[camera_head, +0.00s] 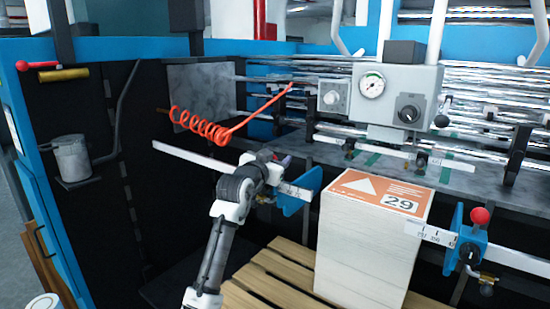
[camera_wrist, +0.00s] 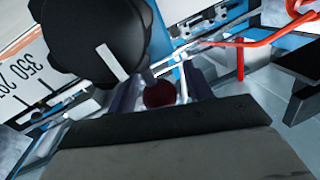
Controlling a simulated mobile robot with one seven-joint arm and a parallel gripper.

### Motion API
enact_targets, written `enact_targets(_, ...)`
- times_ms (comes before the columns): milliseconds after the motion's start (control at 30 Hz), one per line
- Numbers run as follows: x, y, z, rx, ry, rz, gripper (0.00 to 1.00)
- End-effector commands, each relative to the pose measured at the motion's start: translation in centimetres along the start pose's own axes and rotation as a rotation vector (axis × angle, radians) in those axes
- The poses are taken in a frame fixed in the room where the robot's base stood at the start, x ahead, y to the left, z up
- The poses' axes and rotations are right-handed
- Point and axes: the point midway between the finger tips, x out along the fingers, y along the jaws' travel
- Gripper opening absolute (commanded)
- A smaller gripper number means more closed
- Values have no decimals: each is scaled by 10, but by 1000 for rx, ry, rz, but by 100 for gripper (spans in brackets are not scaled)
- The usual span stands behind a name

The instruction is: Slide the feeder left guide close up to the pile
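The pile (camera_head: 362,245) is a tall white stack with an orange label on top, standing on a wooden pallet. The left guide (camera_head: 298,192) is a blue plate on a scaled bar, left of the pile with a small gap between them. My gripper (camera_head: 282,163) is at the top of this guide and hides part of it. In the wrist view a dark red ball knob (camera_wrist: 160,94) sits between the fingers of my gripper (camera_wrist: 162,90). The fingers look apart, with a narrow gap beside the ball. A black round knob (camera_wrist: 95,40) is close beyond them.
The right guide (camera_head: 465,248), with a red ball knob (camera_head: 480,215), stands right of the pile. A grey gauge box (camera_head: 395,95) and chrome rollers are behind. An orange coiled hose (camera_head: 200,125) hangs left of my gripper. The pallet (camera_head: 265,280) is bare left of the pile.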

Motion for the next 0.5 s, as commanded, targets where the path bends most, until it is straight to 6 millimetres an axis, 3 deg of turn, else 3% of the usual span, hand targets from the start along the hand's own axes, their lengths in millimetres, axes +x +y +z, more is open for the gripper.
enact_targets(33,0,0,0,0,0,0,45)
enact_targets(367,0,0,0,-1,0,0,2)
enact_targets(500,0,0,0,-1,0,0,0)
